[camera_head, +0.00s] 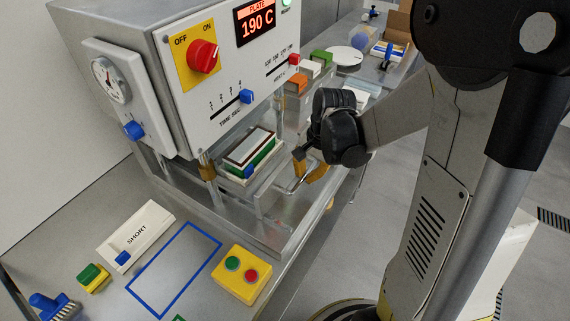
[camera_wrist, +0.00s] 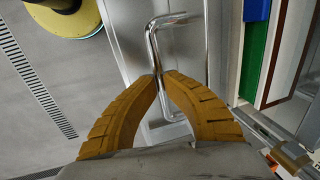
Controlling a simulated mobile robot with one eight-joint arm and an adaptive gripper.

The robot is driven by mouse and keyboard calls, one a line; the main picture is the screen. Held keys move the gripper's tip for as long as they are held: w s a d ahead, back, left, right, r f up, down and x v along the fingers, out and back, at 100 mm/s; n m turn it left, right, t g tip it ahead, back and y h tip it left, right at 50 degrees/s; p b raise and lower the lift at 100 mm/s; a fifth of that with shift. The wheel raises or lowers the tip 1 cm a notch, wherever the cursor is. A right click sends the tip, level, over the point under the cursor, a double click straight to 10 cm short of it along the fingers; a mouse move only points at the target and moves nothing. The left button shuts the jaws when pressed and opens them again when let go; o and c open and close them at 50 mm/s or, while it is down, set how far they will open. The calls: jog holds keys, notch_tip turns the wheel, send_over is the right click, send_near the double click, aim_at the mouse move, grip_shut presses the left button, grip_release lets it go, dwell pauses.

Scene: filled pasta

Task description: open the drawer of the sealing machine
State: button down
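The sealing machine (camera_head: 190,90) stands on the left of the head view, with a red knob and a plate display reading 190 C. Its drawer (camera_head: 262,187) is low in the machine, under the control box; my arm and the frame partly hide it, and I cannot tell how far out it is. The chrome drawer handle (camera_wrist: 152,47) is a U-shaped bar in the wrist view. My gripper (camera_wrist: 160,75) has its two yellow fingertips closed together around the handle bar. It also shows at the drawer front in the head view (camera_head: 301,165).
A stacked green and white block (camera_head: 249,150) sits inside the machine. A yellow box with green and red buttons (camera_head: 242,274), a blue outlined rectangle (camera_head: 177,268) and a SHORT block (camera_head: 135,235) are on the bench in front. Open floor (camera_head: 390,220) lies to the right.

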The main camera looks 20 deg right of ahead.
jog(key=s+d, duration=0.7)
jog(key=s, duration=0.4)
jog(key=shift+d, duration=0.4)
jog(key=c, duration=1.4)
grip_release()
jog(key=r, duration=0.4)
jog(key=s+d+r, duration=0.1)
jog(key=r, duration=0.6)
jog(key=shift+s+d+r, duration=0.2)
jog(key=shift+s+r, duration=0.15)
jog(key=shift+s, duration=0.05)
